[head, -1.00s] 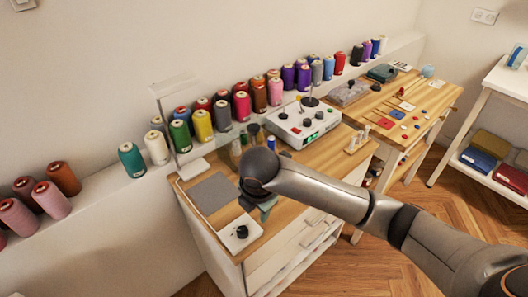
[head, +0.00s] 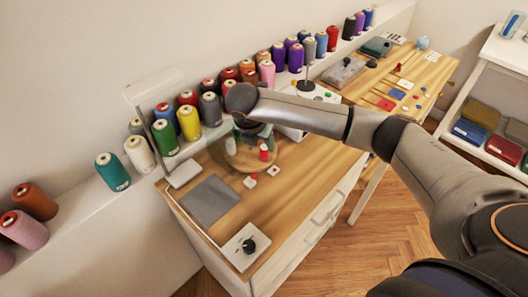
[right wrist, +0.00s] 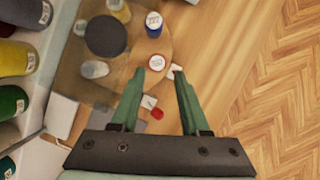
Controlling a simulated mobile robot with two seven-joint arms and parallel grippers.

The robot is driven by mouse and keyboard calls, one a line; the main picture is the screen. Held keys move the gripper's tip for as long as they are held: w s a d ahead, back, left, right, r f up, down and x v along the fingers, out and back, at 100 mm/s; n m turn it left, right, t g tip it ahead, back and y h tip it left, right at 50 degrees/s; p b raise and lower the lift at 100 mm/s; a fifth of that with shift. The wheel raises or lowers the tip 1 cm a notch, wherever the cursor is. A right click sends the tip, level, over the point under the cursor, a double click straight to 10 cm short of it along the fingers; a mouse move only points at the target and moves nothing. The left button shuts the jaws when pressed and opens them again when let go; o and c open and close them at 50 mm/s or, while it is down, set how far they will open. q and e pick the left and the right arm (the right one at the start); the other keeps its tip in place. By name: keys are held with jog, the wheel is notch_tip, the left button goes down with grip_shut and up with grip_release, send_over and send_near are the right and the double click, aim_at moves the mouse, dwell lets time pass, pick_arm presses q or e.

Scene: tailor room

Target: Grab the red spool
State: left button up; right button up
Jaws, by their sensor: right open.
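A small red spool (head: 264,153) with a pale top stands on a round wooden board on the near table, just below my right gripper. In the right wrist view, a small spool with a white and red top (right wrist: 157,62) lies just past the fingertips, roughly between them; its side is mostly hidden from above. My right gripper (right wrist: 160,76) is open and empty, pointing down over the board. In the head view the right gripper (head: 252,136) is partly covered by its own wrist. My left gripper is not in view.
Large thread cones line the wall ledge.

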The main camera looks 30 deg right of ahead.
aim_at(264, 149)
jog(key=x, duration=0.5)
jog(key=shift+w+d+f, duration=0.1)
jog(key=shift+w+f, duration=0.2)
jog(key=shift+f, duration=0.05)
grip_shut()
